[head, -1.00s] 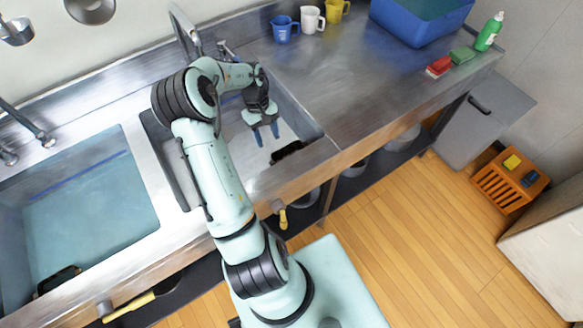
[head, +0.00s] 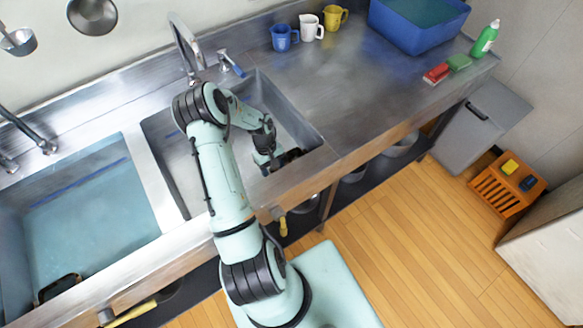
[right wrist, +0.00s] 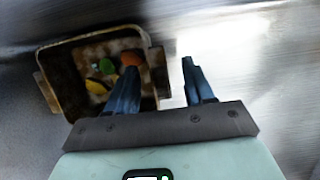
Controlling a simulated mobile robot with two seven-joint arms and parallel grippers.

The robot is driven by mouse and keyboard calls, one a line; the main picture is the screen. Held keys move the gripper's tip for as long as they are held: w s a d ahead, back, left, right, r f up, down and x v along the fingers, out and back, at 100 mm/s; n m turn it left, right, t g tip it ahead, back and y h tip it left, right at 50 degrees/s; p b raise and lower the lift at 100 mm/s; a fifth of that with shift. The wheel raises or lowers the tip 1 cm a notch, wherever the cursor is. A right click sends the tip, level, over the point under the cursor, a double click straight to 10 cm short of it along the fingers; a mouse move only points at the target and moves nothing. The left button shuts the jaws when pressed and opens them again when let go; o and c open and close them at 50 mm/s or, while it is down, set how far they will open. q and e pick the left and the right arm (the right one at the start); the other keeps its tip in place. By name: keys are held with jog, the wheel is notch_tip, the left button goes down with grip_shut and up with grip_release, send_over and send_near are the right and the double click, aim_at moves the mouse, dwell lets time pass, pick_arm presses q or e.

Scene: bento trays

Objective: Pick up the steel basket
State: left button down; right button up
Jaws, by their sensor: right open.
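A dark, rectangular, open container, which I take for the steel basket (right wrist: 75,113), shows in the right wrist view. It has a pale rim and holds small green, orange and yellow things. In the head view the basket (head: 292,155) is a dark shape at the front of the right sink basin, partly hidden by my gripper. My right gripper (right wrist: 172,60) is open and empty at the basket's right side. Its left finger overlaps the basket's right wall in the picture; its right finger is outside. Contact cannot be told. In the head view the right gripper (head: 267,166) points down. My left gripper is not in view.
The basin walls and steel front edge (head: 320,165) lie close to my gripper. A tap (head: 186,45) stands behind. The left sink (head: 90,215) holds water and a dark-framed thing (head: 57,288). Cups and a blue tub (head: 415,30) stand on the counter at right.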

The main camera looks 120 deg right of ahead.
grip_shut()
dwell(0.3)
